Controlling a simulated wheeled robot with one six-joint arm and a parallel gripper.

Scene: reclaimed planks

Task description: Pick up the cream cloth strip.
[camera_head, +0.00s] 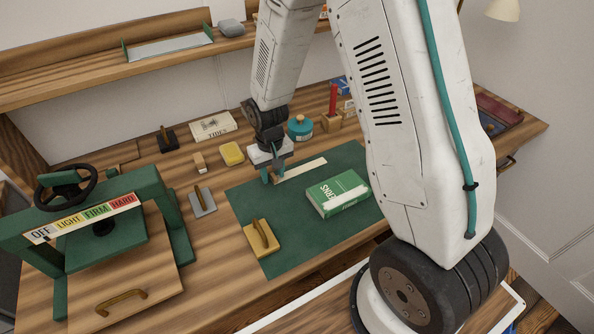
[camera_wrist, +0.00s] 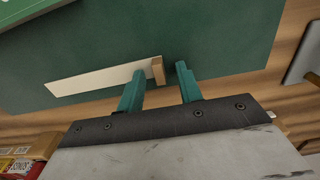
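The cream cloth strip (camera_head: 303,169) lies flat on the green mat (camera_head: 241,204), near its back edge. In the wrist view the strip (camera_wrist: 98,79) runs leftward from a small tan block (camera_wrist: 158,70) at its near end. I cannot tell whether the block is fixed to the strip. My gripper (camera_head: 270,178) points down at that end of the strip. In the wrist view my gripper (camera_wrist: 160,71) is open, with teal fingers apart on either side of the block's end. Nothing is visibly clamped. Contact with the mat cannot be judged.
A green book (camera_head: 335,193) and a wooden-handled yellow block (camera_head: 261,238) sit on the mat. A teal jar (camera_head: 299,128), yellow sponge-like block (camera_head: 232,154) and grey trowel-like tool (camera_head: 202,201) stand nearby. A green press (camera_head: 105,235) is at left.

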